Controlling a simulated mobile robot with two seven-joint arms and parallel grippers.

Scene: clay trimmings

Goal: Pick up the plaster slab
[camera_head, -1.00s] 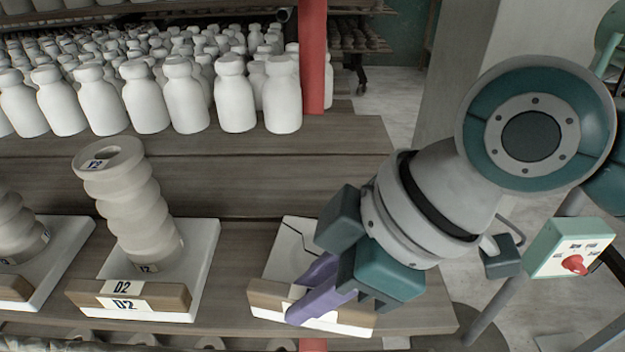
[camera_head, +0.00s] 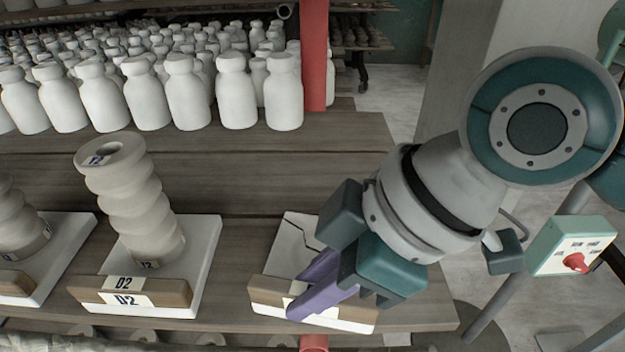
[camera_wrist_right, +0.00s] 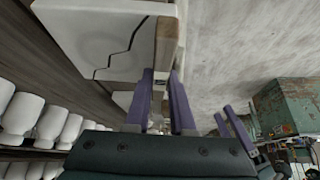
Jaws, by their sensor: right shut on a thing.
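The plaster slab (camera_head: 293,231) is a white plate with a dark crack, lying at the right end of the wooden shelf with a wooden block and label at its front. It also shows in the right wrist view (camera_wrist_right: 95,32). My right gripper (camera_head: 302,300) reaches down at its front edge, its purple fingers shut on the slab. In the right wrist view the fingers (camera_wrist_right: 160,82) flank the front edge by the label. The exact contact is partly hidden. Purple fingers of my left gripper (camera_wrist_right: 235,125) show small at the right of the wrist view; their opening is unclear.
A white slab marked D2 (camera_head: 205,255) carries a ribbed grey column (camera_head: 125,205) to the left. Rows of white bottles (camera_head: 185,95) stand behind. A red post (camera_head: 314,60) rises at the back. A switch box (camera_head: 572,245) is at the right.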

